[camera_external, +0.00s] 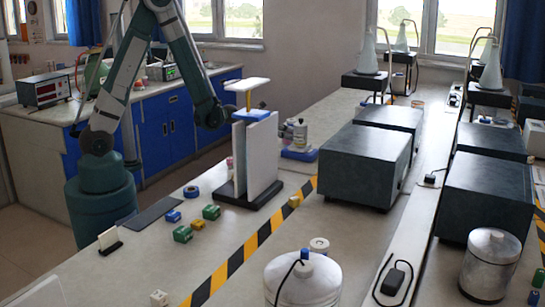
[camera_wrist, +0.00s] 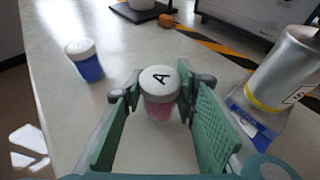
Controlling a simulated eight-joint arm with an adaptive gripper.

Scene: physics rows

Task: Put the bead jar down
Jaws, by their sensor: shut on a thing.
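The bead jar (camera_wrist: 159,106) has a white lid marked with a black A and a pink body. In the wrist view it stands upright between the two green pads of my gripper (camera_wrist: 161,88), which is shut on it. The pale bench top (camera_wrist: 75,120) lies beneath; I cannot tell whether the jar's base touches it. In the external view my fingers are hidden behind the white upright panels (camera_external: 262,155), and a small pink patch (camera_external: 229,162) shows at their left edge, perhaps the jar.
A white-lidded blue jar (camera_wrist: 86,66) stands to the left in the wrist view. A metal canister (camera_wrist: 285,70) with a yellow band is close on the right, on a blue base. Striped tape (camera_external: 236,260) crosses the near bench, with small green blocks (camera_external: 183,233) beside it.

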